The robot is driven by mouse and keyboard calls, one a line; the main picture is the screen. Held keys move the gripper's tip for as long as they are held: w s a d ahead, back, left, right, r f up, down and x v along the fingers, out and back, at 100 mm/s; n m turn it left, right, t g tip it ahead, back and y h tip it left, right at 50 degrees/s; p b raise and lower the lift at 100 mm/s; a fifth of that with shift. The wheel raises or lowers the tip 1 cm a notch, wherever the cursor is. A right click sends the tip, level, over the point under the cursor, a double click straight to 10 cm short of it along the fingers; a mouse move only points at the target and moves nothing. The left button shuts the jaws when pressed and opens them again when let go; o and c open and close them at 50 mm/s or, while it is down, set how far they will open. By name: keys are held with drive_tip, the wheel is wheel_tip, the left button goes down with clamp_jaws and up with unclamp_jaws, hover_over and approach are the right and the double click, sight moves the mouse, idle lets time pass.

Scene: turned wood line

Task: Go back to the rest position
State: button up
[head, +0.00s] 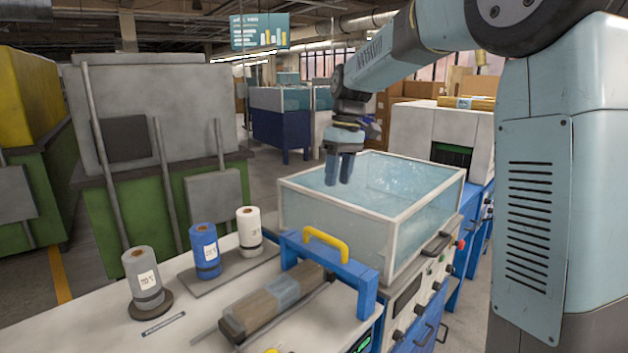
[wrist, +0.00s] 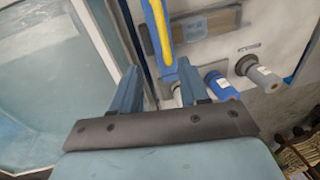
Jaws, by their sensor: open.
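My gripper (head: 339,170) is open, with its fingers pointing down above the far left side of a clear-walled tank (head: 330,222) in the head view. Nothing shows between the fingers. In the wrist view my gripper (wrist: 156,82) shows two blue fingers spread apart, with the tank (wrist: 45,90) to the left and the bench with spools to the right. My arm reaches in from the upper right of the head view.
Grey (head: 144,282), blue (head: 205,250) and white (head: 249,231) rolls stand on the bench at left. A white machine (head: 440,140) is behind the tank.

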drive_tip(key=s+d+r+m+t, duration=0.2)
drive_tip(key=s+d, duration=0.2)
drive_tip(key=s, duration=0.3)
drive_tip(key=s+d+r+m+t, duration=0.1)
drive_tip(key=s+d+m, duration=0.1)
drive_tip(key=s+d, duration=0.35)
drive_tip(key=s+d+f+m+t, duration=0.2)
drive_tip(key=s, duration=0.6)
drive_tip(key=s+d+f+m+t+h, duration=0.1)
drive_tip(key=s+d+f+m, duration=0.1)
drive_tip(key=s, duration=0.5)
drive_tip(key=shift+s+d+f+t+h, duration=0.25)
drive_tip(key=shift+s+f+t+h, duration=0.05)
drive_tip(key=shift+s+t, duration=0.1)
idle(0.4)
